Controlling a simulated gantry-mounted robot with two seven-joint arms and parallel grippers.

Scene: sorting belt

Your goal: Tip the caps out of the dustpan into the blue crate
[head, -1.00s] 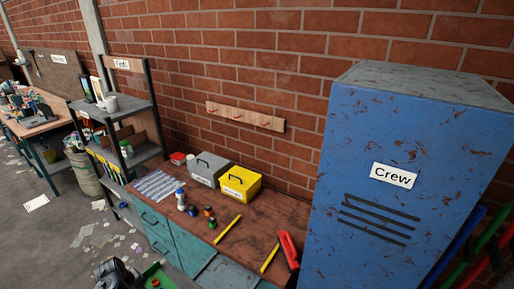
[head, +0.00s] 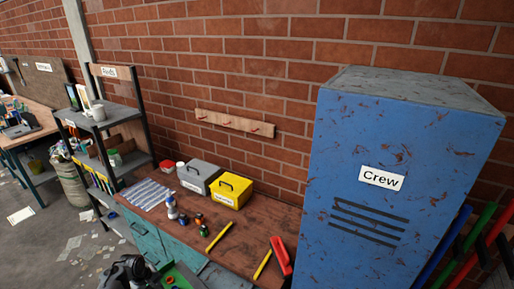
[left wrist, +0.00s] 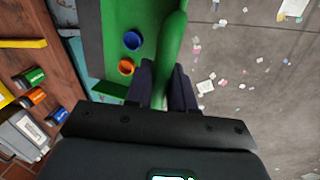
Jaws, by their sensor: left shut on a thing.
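The green dustpan (head: 184,272) shows at the bottom edge of the head view, partly cut off. In the left wrist view the dustpan (left wrist: 113,66) holds a blue cap (left wrist: 132,40) and an orange cap (left wrist: 126,67). A small orange cap (head: 170,280) also shows in it in the head view. My left gripper (left wrist: 167,75) is shut on the dustpan's rounded green part along its side. The gripper is dark and partly visible in the head view (head: 135,268). My right gripper is in neither view. I see no blue crate for certain.
A brown workbench (head: 220,258) carries several small bottles, a yellow box (head: 231,191), a grey box (head: 199,177) and a red-handled tool (head: 281,256). A blue locker (head: 400,180) stands at the right. The floor (left wrist: 240,65) beside the dustpan has scattered scraps.

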